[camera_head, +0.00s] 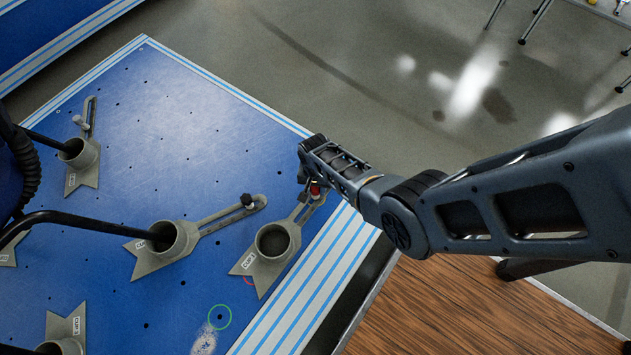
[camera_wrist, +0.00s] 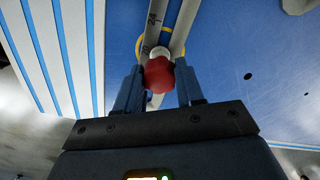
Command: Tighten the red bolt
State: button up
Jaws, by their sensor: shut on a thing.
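The red bolt (camera_wrist: 159,75) has a lobed red head and sits between the two fingers of my gripper (camera_wrist: 160,90) in the wrist view. The fingers are closed on it from both sides. Behind it is the slotted grey arm of a clamp (camera_wrist: 178,28), with a pale part just above the red head. In the head view the red bolt (camera_head: 315,189) shows as a small red spot under my gripper (camera_head: 308,183), at the end of the slotted arm of the nearest clamp (camera_head: 268,258). My wrist partly hides it there.
Other grey clamps with cups, such as the middle one (camera_head: 160,253) and the far left one (camera_head: 84,160), stand on the blue board (camera_head: 190,110). Black chair legs (camera_head: 80,222) rest in some cups. A wooden tabletop (camera_head: 465,310) lies at the lower right.

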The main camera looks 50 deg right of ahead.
jog(key=m, duration=0.4)
jog(key=o, duration=1)
jog(key=shift+o, duration=0.2)
notch_tip(320, 180, up, 8)
jog(key=p, duration=0.5)
jog(key=shift+f, duration=0.1)
